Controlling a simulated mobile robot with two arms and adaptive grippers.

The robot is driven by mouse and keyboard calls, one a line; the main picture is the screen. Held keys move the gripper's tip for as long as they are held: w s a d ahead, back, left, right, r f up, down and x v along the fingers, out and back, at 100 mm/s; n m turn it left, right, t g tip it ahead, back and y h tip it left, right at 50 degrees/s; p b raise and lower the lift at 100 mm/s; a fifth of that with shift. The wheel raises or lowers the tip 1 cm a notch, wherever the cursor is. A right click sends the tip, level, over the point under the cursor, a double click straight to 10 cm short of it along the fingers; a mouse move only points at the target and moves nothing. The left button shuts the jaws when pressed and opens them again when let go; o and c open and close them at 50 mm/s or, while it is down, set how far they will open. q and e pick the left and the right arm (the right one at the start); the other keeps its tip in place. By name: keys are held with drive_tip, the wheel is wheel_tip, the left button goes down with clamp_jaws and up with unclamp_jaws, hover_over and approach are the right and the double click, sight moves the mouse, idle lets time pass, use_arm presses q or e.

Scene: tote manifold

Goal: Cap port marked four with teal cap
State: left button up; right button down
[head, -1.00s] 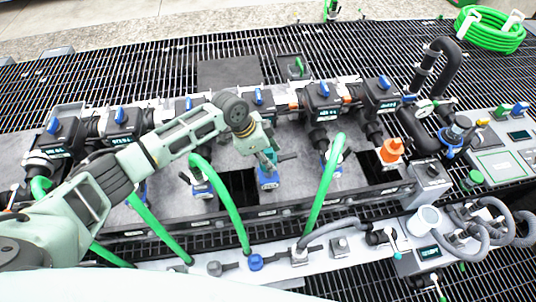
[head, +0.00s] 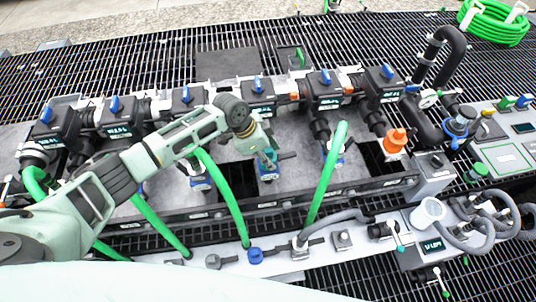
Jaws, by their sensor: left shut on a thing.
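My left gripper (head: 266,148) is shut on a small teal cap (head: 270,156), which is partly hidden by the fingers. The gripper points down over a blue-collared port (head: 267,172) in the middle of the manifold. The cap lies right at the top of this port in the picture; I cannot tell whether they touch. The port's number cannot be read. My right gripper is not in view.
Valves with blue handles, such as one near the middle (head: 258,88), line the manifold behind the gripper. Green hoses (head: 326,180) rise on both sides of the port. An orange cap (head: 394,140) sits at the right. A coiled green hose (head: 493,25) lies at the back right.

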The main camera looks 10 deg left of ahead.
use_arm(q)
drive_tip(key=o, duration=1.3)
drive_tip(key=shift+o, duration=0.2)
drive_tip(key=v, duration=1.2)
drive_tip(key=shift+c, duration=0.6)
